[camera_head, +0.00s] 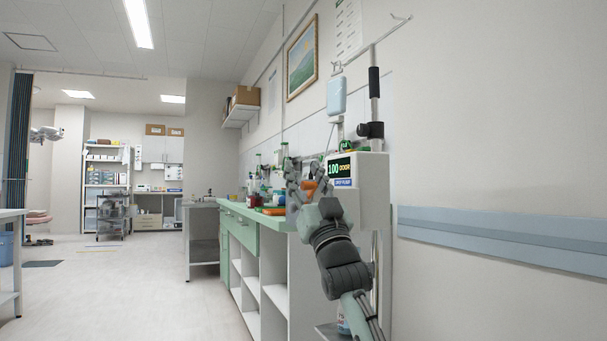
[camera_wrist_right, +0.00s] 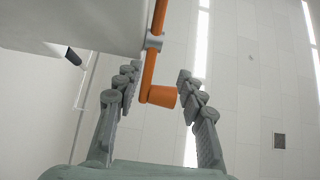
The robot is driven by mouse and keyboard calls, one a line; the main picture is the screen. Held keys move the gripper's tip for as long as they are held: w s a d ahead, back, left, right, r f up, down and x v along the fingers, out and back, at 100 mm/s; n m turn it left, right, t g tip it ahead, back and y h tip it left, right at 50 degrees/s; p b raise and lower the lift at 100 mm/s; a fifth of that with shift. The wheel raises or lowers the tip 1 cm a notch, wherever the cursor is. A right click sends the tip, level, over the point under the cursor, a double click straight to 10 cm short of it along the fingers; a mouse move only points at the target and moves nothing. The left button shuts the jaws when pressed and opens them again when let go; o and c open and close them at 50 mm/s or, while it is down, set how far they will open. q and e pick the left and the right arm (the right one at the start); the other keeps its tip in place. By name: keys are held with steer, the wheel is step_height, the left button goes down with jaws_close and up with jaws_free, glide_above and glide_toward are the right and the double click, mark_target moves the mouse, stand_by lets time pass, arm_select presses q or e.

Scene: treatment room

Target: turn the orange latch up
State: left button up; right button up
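The orange latch (camera_wrist_right: 151,70) shows in the right wrist view as a bar with a wider knob at its near end. In the head view a small part of the orange latch (camera_head: 309,186) shows at the left side of the white pump box (camera_head: 375,188), partly behind my gripper. My right gripper (camera_wrist_right: 156,80) is open, with its two fingers on either side of the latch's knob end. A gap shows between the knob and each finger. In the head view my right gripper (camera_head: 302,177) is in front of the box's left edge. My left gripper is not in view.
The box has a lit green display (camera_head: 341,167) and hangs on a pole (camera_head: 374,95) with a light blue bag (camera_head: 336,95). A green-topped counter (camera_head: 262,219) with several bottles stands at left. A blue wall rail (camera_head: 500,232) runs along the right.

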steer(key=shift+w+a+r, duration=0.1)
steer(key=shift+w+r, duration=0.1)
steer(key=shift+r, duration=0.05)
steer(key=c, duration=0.7)
jaws_close()
